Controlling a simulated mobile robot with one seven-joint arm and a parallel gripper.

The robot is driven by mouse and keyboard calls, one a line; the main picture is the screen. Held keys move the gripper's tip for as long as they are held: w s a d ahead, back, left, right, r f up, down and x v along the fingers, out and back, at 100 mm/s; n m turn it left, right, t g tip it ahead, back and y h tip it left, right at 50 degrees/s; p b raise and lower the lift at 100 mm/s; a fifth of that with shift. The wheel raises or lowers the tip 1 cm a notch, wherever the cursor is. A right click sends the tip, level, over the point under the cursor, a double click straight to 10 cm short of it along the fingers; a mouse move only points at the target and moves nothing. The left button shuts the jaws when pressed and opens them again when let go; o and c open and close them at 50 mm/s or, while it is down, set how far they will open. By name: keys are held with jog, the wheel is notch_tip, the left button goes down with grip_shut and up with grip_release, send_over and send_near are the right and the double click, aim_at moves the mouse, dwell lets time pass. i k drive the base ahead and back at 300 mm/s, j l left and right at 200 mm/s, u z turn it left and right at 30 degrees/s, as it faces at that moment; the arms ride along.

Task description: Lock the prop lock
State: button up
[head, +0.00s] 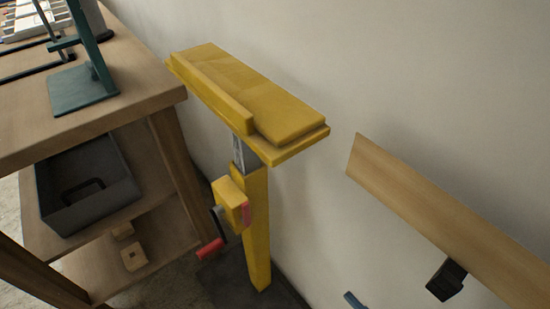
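A yellow prop stand (257,230) stands upright on a dark base against the wall. Its wide yellow top (248,95) sits on a grey inner post (244,155). A yellow block (232,203) with a pinkish-red side face is fixed to the upper part of the post and appears to be the prop lock. A dark lever or crank at its left carries a red handle (210,250), which points down and left. I cannot tell from this angle whether the lock is engaged. My gripper is not in view.
A wooden workbench (150,90) stands at left, close beside the stand, with a green metal frame (85,85) on top. A dark grey bin (90,185) and small wooden blocks (135,257) are on lower shelves. A wooden rail (440,220) with a black fitting (446,280) is at right.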

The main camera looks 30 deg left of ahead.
aim_at(246, 219)
jog(key=k, duration=1)
